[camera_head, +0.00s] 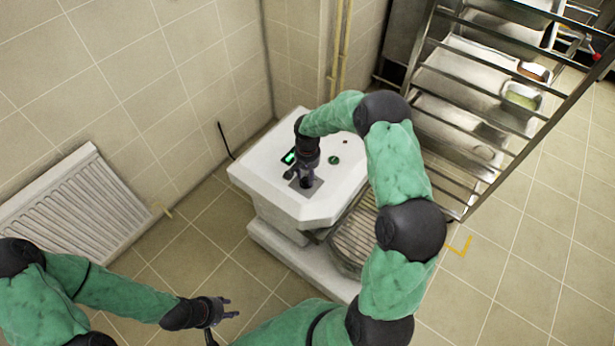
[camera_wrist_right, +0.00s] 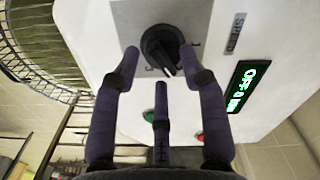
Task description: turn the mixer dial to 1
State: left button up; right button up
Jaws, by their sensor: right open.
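The mixer (camera_head: 265,172) is a white machine standing against the wall. Its round black dial (camera_wrist_right: 160,45) sits on a grey plate in the right wrist view, beside the label SPEED (camera_wrist_right: 236,33). A green-lit display (camera_wrist_right: 243,86) reads OFF and what looks like 0; it also shows in the head view (camera_head: 289,157). My right gripper (camera_wrist_right: 160,62) is open, with its fingers spread on either side of the dial; contact cannot be told. In the head view my right gripper (camera_head: 303,180) covers most of the dial. My left gripper (camera_head: 228,308) is empty, low and away from the mixer, its fingers apart.
A green button (camera_wrist_right: 149,115) and a red button (camera_wrist_right: 199,138) are on the panel near my fingers. A wire guard (camera_wrist_right: 40,45) is beside the panel. A metal tray rack (camera_head: 480,100) stands right, a radiator (camera_head: 75,205) left. Floor between radiator and mixer is clear.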

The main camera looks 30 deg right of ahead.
jog(key=shift+f, duration=0.3)
grip_shut()
jog(key=shift+n, duration=0.4)
jog(key=n+p, duration=0.1)
jog(key=n, duration=0.4)
jog(key=n+p, duration=0.1)
jog(key=n, duration=0.5)
jog(key=shift+w+p, duration=0.15)
jog(key=shift+p, duration=0.2)
